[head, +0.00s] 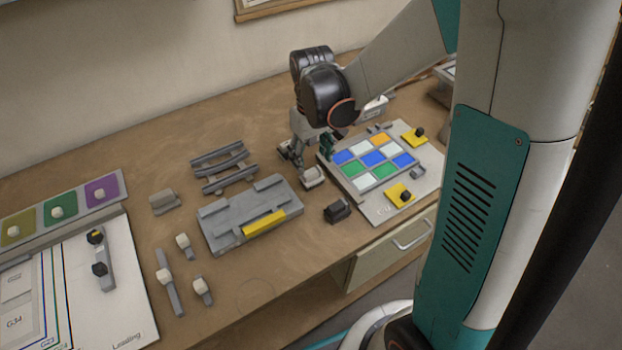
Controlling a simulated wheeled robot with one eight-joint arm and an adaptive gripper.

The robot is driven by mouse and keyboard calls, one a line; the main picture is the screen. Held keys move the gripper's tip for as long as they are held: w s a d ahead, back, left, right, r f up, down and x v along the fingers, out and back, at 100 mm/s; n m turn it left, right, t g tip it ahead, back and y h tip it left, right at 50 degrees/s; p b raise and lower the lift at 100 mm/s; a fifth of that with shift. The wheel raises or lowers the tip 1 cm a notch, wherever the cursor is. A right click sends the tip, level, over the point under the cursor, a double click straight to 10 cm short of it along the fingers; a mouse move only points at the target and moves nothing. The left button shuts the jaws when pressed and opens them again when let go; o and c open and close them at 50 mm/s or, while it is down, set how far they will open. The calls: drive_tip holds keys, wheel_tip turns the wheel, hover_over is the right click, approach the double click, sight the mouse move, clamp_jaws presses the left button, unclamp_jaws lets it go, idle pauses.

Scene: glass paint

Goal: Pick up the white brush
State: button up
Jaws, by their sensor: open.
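I cannot tell for sure which item is the white brush. A small pale piece with a grey body (312,178) is right under my gripper (303,164) and may be it. My gripper points down over the table, left of the coloured tile panel (436,165), with its fingers apart. The fingertips are small and partly overlap the pale piece in the picture, so I cannot tell whether they touch it. Several other grey pieces with pale knobs lie at the front left, including a long one (168,286) and a short one (202,290).
A grey fixture with a yellow strip (264,222) and a grey rack (223,165) stand left of my gripper. A small dark block (337,211) is in front. A white sheet (130,300) and a coloured pad strip (58,212) are at far left. The front middle is mostly clear.

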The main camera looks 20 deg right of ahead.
sight(310, 170)
drive_tip(key=shift+w+a+f+b, duration=0.1)
drive_tip(key=shift+f+b, duration=0.5)
drive_tip(key=shift+f, duration=0.95)
drive_tip(key=shift+w+a+f+b, duration=0.1)
drive_tip(key=shift+f+b, duration=0.45)
drive_tip(key=shift+f, duration=0.95)
drive_tip(key=c, duration=0.9)
drive_tip(key=shift+r, duration=0.1)
wheel_tip(310, 170, up, 20)
drive_tip(key=p, duration=0.6)
drive_tip(key=o, duration=0.5)
drive_tip(key=c, duration=0.3)
